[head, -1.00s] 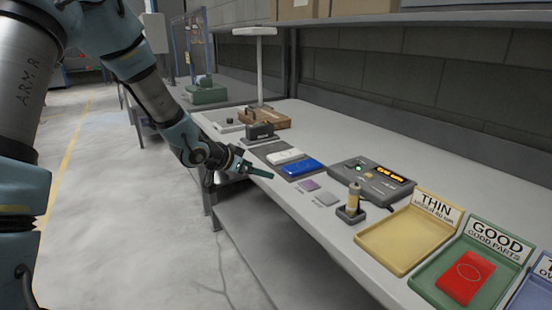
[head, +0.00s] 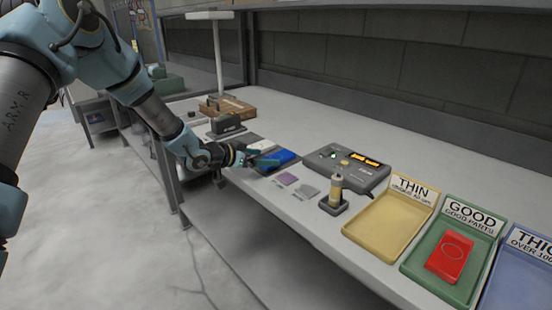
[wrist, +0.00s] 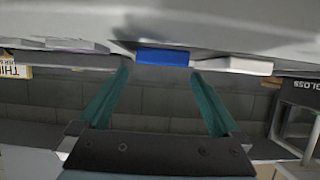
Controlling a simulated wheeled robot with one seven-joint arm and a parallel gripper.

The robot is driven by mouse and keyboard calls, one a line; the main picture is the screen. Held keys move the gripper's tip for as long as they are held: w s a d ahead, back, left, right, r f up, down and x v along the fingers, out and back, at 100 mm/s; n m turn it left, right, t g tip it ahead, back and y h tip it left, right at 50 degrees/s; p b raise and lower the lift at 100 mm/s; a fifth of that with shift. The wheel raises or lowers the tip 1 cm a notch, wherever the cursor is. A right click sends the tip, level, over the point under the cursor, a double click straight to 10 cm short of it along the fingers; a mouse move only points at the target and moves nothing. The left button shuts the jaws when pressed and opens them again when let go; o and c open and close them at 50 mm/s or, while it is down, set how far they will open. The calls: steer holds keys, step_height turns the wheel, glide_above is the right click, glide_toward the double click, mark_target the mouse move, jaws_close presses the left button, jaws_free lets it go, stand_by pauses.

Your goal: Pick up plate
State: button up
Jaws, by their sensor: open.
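A blue plate (head: 287,155) lies on a dark mat on the bench, and a white plate (head: 262,144) lies behind it. My gripper (head: 266,160) is beside the blue plate at the front side of the bench, its fingers partly covering the plate in the head view. In the wrist view my gripper (wrist: 160,75) is open, with nothing between its two green fingers. The blue plate (wrist: 163,57) shows edge-on just beyond the fingertips, between them. A red plate (head: 450,257) lies in the green GOOD tray (head: 412,262).
A gauge box (head: 346,168) with lit displays and a small post on a stand (head: 335,196) stand right of the plates. The yellow THIN tray (head: 385,228) and a blue tray (head: 515,290) flank the green one. A dark block (head: 226,124) stands left.

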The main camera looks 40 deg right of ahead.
mark_target(274, 158)
steer(key=shift+p+x, duration=0.55)
steer(key=shift+x, duration=1.45)
steer(key=shift+f, duration=0.15)
steer(key=shift+c, duration=0.2)
steer(key=c, duration=1.4)
